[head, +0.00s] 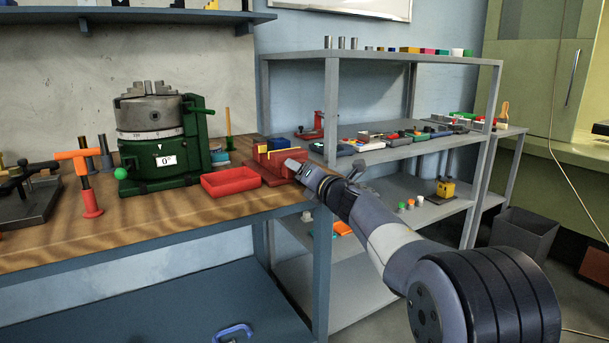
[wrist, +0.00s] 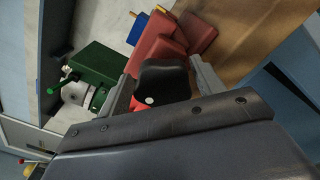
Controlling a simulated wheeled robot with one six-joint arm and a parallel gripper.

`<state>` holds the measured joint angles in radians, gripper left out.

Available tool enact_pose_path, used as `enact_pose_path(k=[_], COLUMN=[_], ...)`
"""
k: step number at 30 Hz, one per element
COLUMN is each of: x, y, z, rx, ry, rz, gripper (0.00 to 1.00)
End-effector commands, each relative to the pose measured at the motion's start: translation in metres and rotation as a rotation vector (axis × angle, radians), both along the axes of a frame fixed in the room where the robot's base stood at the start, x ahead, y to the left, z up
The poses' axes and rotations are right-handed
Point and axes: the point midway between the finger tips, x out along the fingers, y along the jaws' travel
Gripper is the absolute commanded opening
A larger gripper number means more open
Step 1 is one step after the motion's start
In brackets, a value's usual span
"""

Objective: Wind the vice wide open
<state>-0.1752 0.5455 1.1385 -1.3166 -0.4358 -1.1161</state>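The red vice (head: 270,166) stands near the right end of the wooden bench top, with a yellow strip and a blue piece at its jaws. It also shows at the top of the wrist view (wrist: 157,42). My gripper (head: 296,167) is at the vice's right end. In the wrist view a black handle (wrist: 160,80) with a white dot lies between the fingers of my gripper (wrist: 163,75). In the head view my gripper hides the handle.
An empty red tray (head: 231,191) lies left of the vice. A green rotary table (head: 160,148) stands behind it, with an orange T-handle (head: 82,172) further left. A grey shelf unit (head: 400,155) with many small parts stands right of the bench, behind my arm.

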Motion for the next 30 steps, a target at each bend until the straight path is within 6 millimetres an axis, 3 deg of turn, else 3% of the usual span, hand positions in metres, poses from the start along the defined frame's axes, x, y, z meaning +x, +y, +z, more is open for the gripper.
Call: enact_pose_path(k=[13, 30], x=[-0.006, -0.081], y=[-0.006, -0.056], z=[-0.002, -0.001], rx=[0.000, -0.001], ry=[0.003, 0.002], rz=[-0.002, -0.002], gripper=[0.70, 0.70])
